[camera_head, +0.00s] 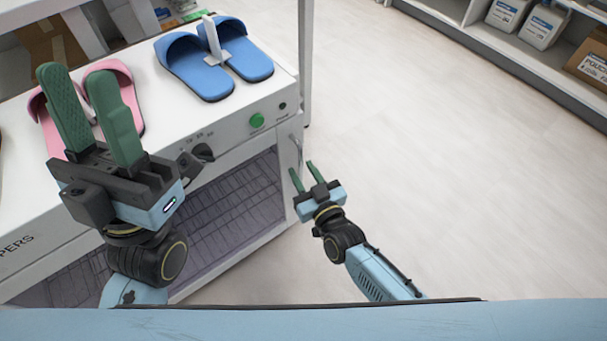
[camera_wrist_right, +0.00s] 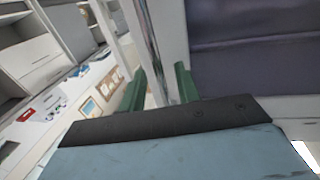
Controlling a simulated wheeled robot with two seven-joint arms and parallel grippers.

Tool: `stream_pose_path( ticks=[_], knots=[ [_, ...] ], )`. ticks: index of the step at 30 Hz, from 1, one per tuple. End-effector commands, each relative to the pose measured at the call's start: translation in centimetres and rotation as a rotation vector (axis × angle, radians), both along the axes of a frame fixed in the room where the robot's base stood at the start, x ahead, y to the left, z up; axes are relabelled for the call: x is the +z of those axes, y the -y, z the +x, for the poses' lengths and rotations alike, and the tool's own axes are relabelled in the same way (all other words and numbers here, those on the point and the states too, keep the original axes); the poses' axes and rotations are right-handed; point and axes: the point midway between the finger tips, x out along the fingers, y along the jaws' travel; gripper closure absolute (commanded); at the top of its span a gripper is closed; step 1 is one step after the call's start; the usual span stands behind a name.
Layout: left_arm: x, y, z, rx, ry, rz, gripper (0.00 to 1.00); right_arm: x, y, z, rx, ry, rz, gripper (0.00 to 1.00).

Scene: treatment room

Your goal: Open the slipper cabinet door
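The white slipper cabinet (camera_head: 225,130) stands at the left of the head view. Its front door has a dark panel (camera_head: 235,205) in a white frame and looks shut. An upright metal handle (camera_head: 297,148) is at the door's right edge. My right gripper (camera_head: 303,174) is open at the handle's lower part. In the right wrist view a shiny upright bar, apparently the handle (camera_wrist_right: 152,45), stands between the two green fingers (camera_wrist_right: 160,85); I cannot tell whether they touch it. My left gripper (camera_head: 76,78) is open and empty, above the cabinet top in the picture.
Blue slippers (camera_head: 205,70) and pink slippers (camera_head: 125,90) lie on the cabinet top. A green button (camera_head: 257,120) is on its front. The pale floor (camera_head: 430,170) to the right is clear.

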Motion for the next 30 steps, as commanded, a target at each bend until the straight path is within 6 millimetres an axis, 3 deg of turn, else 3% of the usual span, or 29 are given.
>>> stream_pose_path(
  ticks=[11, 19, 30],
  knots=[
    [-0.08, -0.12, -0.47, 0.0, 0.033, -0.01, 0.64, 0.06, -0.22, 0.49, 0.0, 0.0, 0.0, 0.67],
    [-0.08, -0.12, -0.46, -0.001, 0.032, -0.01, 0.64, 0.04, -0.2, 0.47, 0.0, 0.0, 0.0, 0.99],
    [-0.01, -0.1, -0.42, -0.001, 0.029, -0.009, 0.64, 0.01, -0.17, 0.28, -0.001, -0.001, 0.0, 1.0]
  ],
)
